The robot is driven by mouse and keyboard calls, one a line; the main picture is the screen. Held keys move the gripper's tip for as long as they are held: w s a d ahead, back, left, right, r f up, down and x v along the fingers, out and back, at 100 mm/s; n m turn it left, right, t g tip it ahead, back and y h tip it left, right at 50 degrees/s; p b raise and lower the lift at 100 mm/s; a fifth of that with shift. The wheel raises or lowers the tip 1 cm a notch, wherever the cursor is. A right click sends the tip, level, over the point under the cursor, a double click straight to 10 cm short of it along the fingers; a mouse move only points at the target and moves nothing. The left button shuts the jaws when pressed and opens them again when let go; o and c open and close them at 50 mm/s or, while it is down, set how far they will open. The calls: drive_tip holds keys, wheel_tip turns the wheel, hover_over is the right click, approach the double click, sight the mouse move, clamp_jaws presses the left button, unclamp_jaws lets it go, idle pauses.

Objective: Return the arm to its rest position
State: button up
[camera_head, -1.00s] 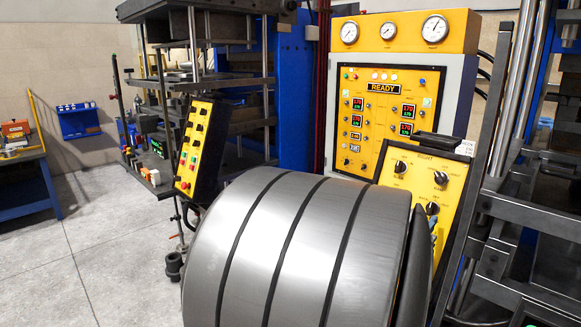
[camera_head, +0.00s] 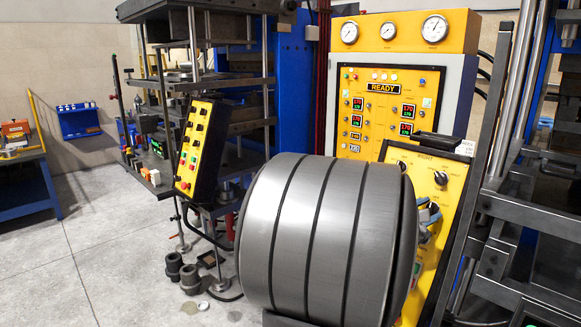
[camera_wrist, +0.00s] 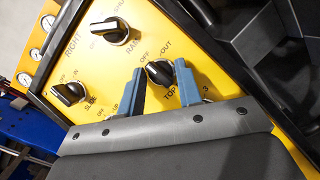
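My gripper (camera_wrist: 160,84) is open and empty in the wrist view, its two blue fingers spread apart in front of the yellow panel. A black knob marked OUT and TOP (camera_wrist: 160,72) shows between the fingertips; I cannot tell whether they touch it. In the head view my large grey arm link fills the lower middle, and only a little of my gripper (camera_head: 428,214) shows at its right edge, in front of the yellow RIGHT panel (camera_head: 455,175).
The control cabinet (camera_head: 385,105) reads READY behind my arm. A tilted yellow control box (camera_head: 194,148) stands left of it. Dark metal frame bars (camera_head: 530,215) stand close on the right. Black cylindrical parts (camera_head: 188,275) lie on the floor. Open floor (camera_head: 120,245) is on the left.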

drive_tip(key=shift+a+m+g, duration=0.1)
drive_tip(key=shift+m+g, duration=0.5)
drive_tip(key=shift+m, duration=0.5)
drive_tip(key=shift+v, duration=2.25)
drive_tip(key=shift+r, duration=0.1)
clamp_jaws()
drive_tip(key=s+m+g+y, duration=0.2)
drive_tip(key=m+g, duration=0.2)
drive_tip(key=m, duration=1)
drive_tip(key=s+m+g+y, duration=0.2)
drive_tip(key=s+m+g, duration=0.1)
drive_tip(key=m, duration=1)
drive_tip(key=a+f+m+y, duration=0.1)
drive_tip(key=a+m+y, duration=0.5)
drive_tip(key=m, duration=0.8)
drive_tip(key=shift+w+a+f+g, duration=0.2)
drive_tip(key=shift+a+g, duration=0.1)
drive_tip(key=shift+a, duration=0.75)
